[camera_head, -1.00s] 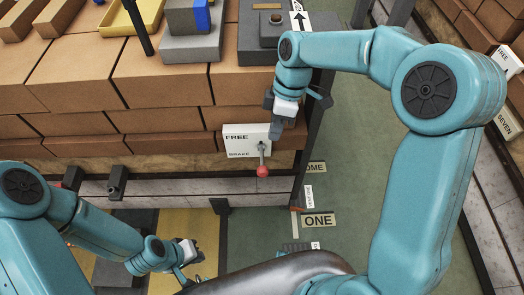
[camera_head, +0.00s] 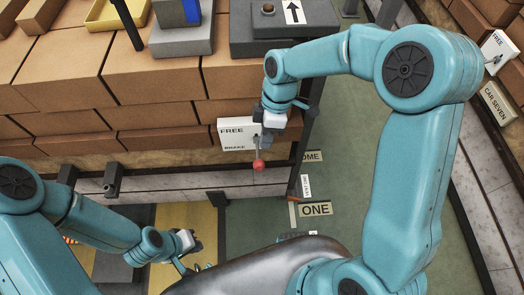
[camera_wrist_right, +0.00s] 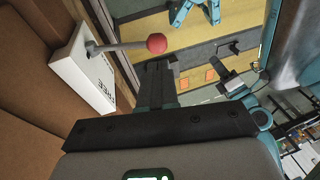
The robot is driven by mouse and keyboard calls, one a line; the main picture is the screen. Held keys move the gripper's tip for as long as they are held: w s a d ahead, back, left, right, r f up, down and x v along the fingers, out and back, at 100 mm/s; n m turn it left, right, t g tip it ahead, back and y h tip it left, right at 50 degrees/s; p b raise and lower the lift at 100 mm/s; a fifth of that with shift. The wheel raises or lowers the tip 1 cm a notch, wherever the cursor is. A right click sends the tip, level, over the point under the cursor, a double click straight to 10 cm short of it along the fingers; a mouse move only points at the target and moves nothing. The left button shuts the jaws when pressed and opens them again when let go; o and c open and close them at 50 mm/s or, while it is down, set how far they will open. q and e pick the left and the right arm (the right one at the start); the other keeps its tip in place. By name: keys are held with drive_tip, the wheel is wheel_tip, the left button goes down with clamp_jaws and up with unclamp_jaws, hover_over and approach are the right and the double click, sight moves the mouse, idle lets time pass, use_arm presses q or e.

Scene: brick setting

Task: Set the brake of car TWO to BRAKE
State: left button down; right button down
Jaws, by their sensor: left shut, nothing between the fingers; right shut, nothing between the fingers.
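A white brake box (camera_head: 232,132) is on the side of the brick-loaded car, marked FREE at its top and BRAKE at its bottom. Its lever has a red knob (camera_head: 258,166) that shows near the BRAKE end in the head view. In the right wrist view the lever sticks out from the box (camera_wrist_right: 80,72) to its red knob (camera_wrist_right: 156,43). My right gripper (camera_head: 267,142) is shut and empty, beside the lever at the FREE side; its fingers (camera_wrist_right: 158,80) look apart from the knob. My left gripper (camera_head: 192,245) is shut and empty, low at left. No car number shows on this box.
Stacked bricks (camera_head: 150,75) fill the car behind the box. A floor sign reads ONE (camera_head: 315,209). Another brake box (camera_head: 499,50) and a CAR SEVEN sign (camera_head: 497,102) are at the right edge.

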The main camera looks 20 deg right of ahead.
sight(260, 162)
drive_tip(key=x, duration=0.5)
drive_tip(key=shift+w+d+p, duration=0.15)
drive_tip(key=shift+w+p, duration=0.15)
drive_tip(key=shift+w, duration=0.05)
drive_tip(key=shift+s+a+f, duration=0.25)
drive_tip(key=shift+s+f, duration=0.1)
drive_tip(key=shift+f, duration=0.15)
drive_tip(key=shift+w+f, duration=0.25)
drive_tip(key=shift+f, duration=0.05)
drive_tip(key=shift+s, duration=0.1)
drive_tip(key=shift+s+r, duration=0.1)
drive_tip(key=s+f+t+h+b, duration=0.1)
drive_tip(key=f+t+b, duration=0.3)
drive_tip(key=b, duration=1.3)
drive_tip(key=s+a+f+t+h+b, duration=0.1)
drive_tip(key=s+f+t+b, duration=0.2)
drive_tip(key=f+b, duration=0.6)
drive_tip(key=t+b, duration=0.1)
drive_tip(key=b, duration=0.7)
drive_tip(key=shift+n+t+b, duration=0.3)
drive_tip(key=shift+n+b, duration=0.05)
drive_tip(key=shift+n, duration=0.05)
drive_tip(key=shift+a, duration=0.1)
